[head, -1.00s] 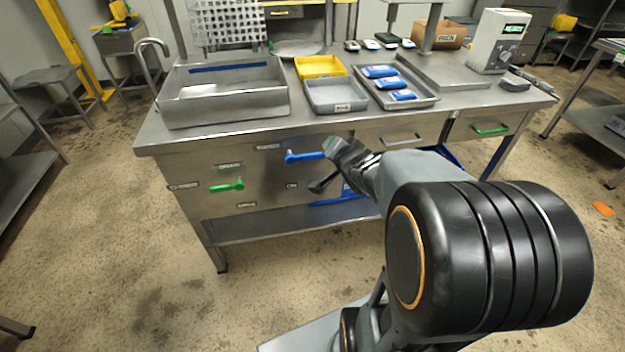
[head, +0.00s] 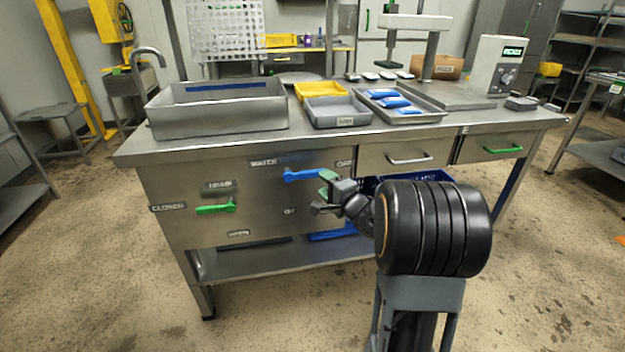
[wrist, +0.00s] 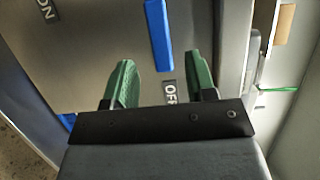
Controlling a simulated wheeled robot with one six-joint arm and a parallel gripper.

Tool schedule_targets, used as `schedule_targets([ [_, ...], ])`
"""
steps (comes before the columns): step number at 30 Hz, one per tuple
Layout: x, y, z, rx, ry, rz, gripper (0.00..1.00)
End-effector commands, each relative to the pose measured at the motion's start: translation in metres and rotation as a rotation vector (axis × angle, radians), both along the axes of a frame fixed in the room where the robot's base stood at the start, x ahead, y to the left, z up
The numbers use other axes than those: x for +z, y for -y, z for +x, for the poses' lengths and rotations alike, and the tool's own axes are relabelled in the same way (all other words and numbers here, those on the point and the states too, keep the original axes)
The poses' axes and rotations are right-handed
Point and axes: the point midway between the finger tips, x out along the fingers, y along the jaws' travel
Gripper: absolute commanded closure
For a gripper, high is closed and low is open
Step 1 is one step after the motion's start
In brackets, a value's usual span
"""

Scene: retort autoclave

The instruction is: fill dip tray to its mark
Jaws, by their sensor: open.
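The dip tray is a deep metal basin (head: 215,122) at the left of the bench, with a blue band (head: 240,87) inside its back wall. I cannot make out water in it. A tap (head: 150,60) arches at its left rear. On the front panel, the blue water lever (head: 302,175) points right toward the OFF label (head: 345,163). The green drain lever (head: 215,209) points left toward CLOSED (head: 168,207). My gripper (head: 323,192) is open and empty, just right of and below the blue lever. In the wrist view, the blue lever (wrist: 158,35) lies ahead, between the lines of my green fingertips (wrist: 162,80).
Yellow (head: 320,90) and grey (head: 338,122) trays and a metal tray (head: 425,118) with blue pouches stand right of the basin. Drawers with a metal handle (head: 410,160) and a green handle (head: 503,149) lie right of my gripper. A lower shelf (head: 270,260) runs underneath.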

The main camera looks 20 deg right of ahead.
Motion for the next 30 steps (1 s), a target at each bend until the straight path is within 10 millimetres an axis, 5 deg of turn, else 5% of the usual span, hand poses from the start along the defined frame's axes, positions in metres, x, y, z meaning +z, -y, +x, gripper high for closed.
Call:
schedule_targets([
  [12,-0.001,-0.011,0.058,-0.001,0.000,0.000,0.49],
  [26,0.000,-0.013,0.066,-0.002,-0.001,0.001,0.49],
  [30,0.000,-0.013,0.066,-0.002,-0.001,0.000,0.60],
])
